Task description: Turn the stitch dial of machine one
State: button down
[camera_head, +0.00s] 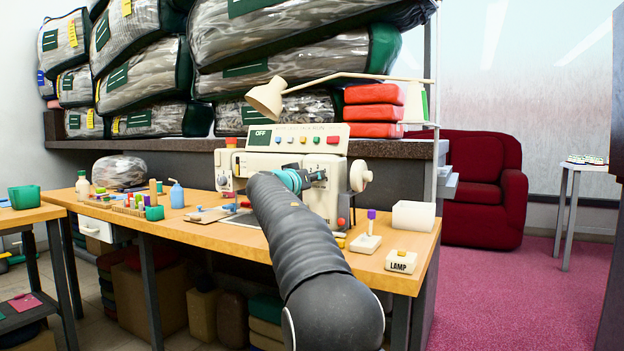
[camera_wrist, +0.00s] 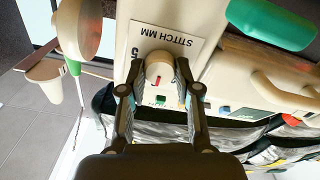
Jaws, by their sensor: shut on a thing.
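The cream sewing machine (camera_head: 330,203) stands on the wooden bench, with a sign reading OFF on its top panel. My gripper (camera_head: 318,176) reaches against the machine's front, and my arm hides part of it. In the wrist view the stitch dial (camera_wrist: 159,66) is a round cream knob with a red mark, beside a plate (camera_wrist: 172,40) reading STITCH MM. My gripper (camera_wrist: 160,76) has one finger on each side of the knob and is shut on it. The dial cannot be made out in the head view.
The wooden bench (camera_head: 222,238) holds a blue bottle (camera_head: 177,195), a white bin (camera_head: 413,215), a purple-topped switch (camera_head: 367,236) and a LAMP box (camera_head: 401,261). A desk lamp (camera_head: 268,98) and bagged comforters (camera_head: 143,77) are above. Pink floor (camera_head: 500,300) is open at right.

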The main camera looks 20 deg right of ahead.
jog(key=shift+n, duration=0.4)
jog(key=n, duration=0.8)
jog(key=shift+a+n, duration=0.1)
jog(key=shift+n, duration=0.2)
jog(key=shift+f+n, duration=0.1)
jog(key=shift+n, duration=0.2)
jog(key=c, duration=0.8)
grip_release()
jog(key=shift+a, duration=0.1)
jog(key=v, duration=1.1)
jog(key=shift+s+a, duration=0.3)
